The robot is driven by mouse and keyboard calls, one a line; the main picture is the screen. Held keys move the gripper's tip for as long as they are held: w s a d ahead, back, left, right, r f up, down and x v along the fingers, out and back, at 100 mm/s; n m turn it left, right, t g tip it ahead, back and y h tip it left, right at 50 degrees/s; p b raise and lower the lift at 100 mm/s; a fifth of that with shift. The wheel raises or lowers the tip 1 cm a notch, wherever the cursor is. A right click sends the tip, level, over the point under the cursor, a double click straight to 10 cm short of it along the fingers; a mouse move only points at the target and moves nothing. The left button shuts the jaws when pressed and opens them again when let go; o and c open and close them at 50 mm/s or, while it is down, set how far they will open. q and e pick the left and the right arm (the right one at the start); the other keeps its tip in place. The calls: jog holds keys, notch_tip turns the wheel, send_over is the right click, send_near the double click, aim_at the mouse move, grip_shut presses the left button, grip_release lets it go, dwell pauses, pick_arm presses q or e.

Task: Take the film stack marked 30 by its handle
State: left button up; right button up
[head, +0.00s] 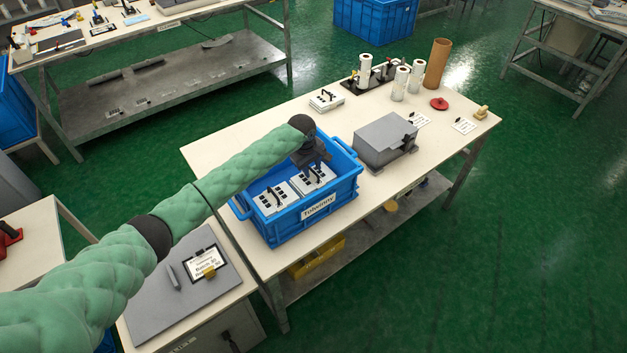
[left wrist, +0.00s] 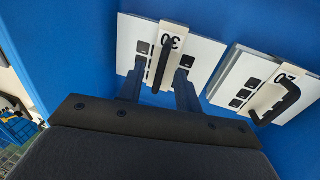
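The film stack marked 30 (left wrist: 198,52) is a white block with dark key squares and a black upright handle (left wrist: 159,62). It lies in the blue crate (head: 318,214), and appears to be the right-hand stack (head: 323,182) in the head view. My left gripper (left wrist: 158,78) is open above it, its two fingers on either side of the handle in the picture and apart from it. I cannot tell how far the tips are above the handle. It also shows over the crate in the head view (head: 318,163). My right gripper is not in view.
A second film stack (head: 272,199) with a black handle lies beside it in the crate; its label is partly hidden. A grey box (head: 385,143) stands close to the crate's right. Another white stack (head: 326,100) and several white rolls (head: 400,83) stand farther back.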

pick_arm(q)
grip_shut()
